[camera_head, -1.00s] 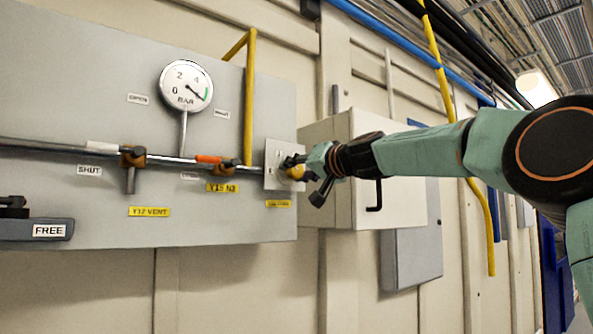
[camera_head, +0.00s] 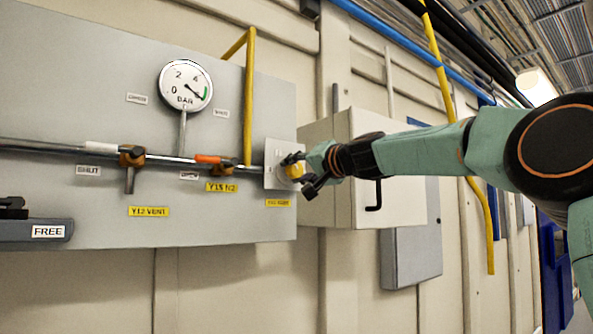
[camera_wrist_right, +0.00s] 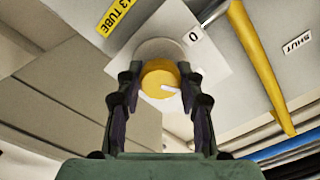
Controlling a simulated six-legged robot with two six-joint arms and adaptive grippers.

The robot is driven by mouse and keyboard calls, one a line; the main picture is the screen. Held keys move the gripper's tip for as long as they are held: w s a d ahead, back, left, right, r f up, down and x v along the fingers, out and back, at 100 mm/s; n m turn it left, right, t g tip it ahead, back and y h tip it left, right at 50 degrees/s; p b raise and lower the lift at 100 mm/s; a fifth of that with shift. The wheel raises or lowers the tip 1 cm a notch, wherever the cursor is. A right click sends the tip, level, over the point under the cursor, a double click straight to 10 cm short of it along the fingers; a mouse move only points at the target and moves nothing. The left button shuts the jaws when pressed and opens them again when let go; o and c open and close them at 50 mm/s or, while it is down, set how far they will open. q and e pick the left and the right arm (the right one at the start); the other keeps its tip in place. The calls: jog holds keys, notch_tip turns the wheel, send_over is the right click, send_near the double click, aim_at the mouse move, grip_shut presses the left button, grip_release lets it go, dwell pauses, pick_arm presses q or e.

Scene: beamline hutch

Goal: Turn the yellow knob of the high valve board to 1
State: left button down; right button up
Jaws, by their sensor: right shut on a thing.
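The yellow knob (camera_head: 294,171) sits on a pale square plate (camera_head: 271,158) at the right end of the grey valve board (camera_head: 80,225). In the right wrist view the knob (camera_wrist_right: 160,78) shows a white pointer mark at its lower right, and a "0" label is on the plate (camera_wrist_right: 205,62) up and to the right. A "1" label cannot be made out. My right gripper (camera_head: 298,174) is shut on the knob, with a finger on either side in the wrist view (camera_wrist_right: 160,85). My left gripper is not in view.
A pressure gauge (camera_head: 186,86), valve handles and a yellow pipe (camera_head: 250,95) are on the board left of the knob. A pale cabinet (camera_head: 325,180) with a black handle (camera_head: 376,195) stands close behind my right wrist.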

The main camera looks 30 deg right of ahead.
jog(key=o, duration=0.7)
jog(key=shift+w+a+f, duration=0.1)
jog(key=shift+a+f, duration=0.05)
jog(key=shift+f, duration=0.25)
jog(key=o, duration=0.5)
jog(key=shift+r, duration=0.25)
jog(key=shift+r, duration=0.1)
jog(key=r, duration=0.5)
jog(key=shift+d+r, duration=0.1)
jog(key=shift+d, duration=0.15)
jog(key=shift+a+r, duration=0.15)
jog(key=shift+r, duration=0.5)
jog(key=shift+a+r, duration=0.15)
jog(key=shift+r, duration=0.45)
jog(key=shift+w+d+r, duration=0.1)
jog(key=shift+d+r, duration=0.25)
jog(key=shift+r, duration=0.4)
jog(key=shift+a+r, duration=0.3)
jog(key=shift+r, duration=0.05)
jog(key=shift+s, duration=0.2)
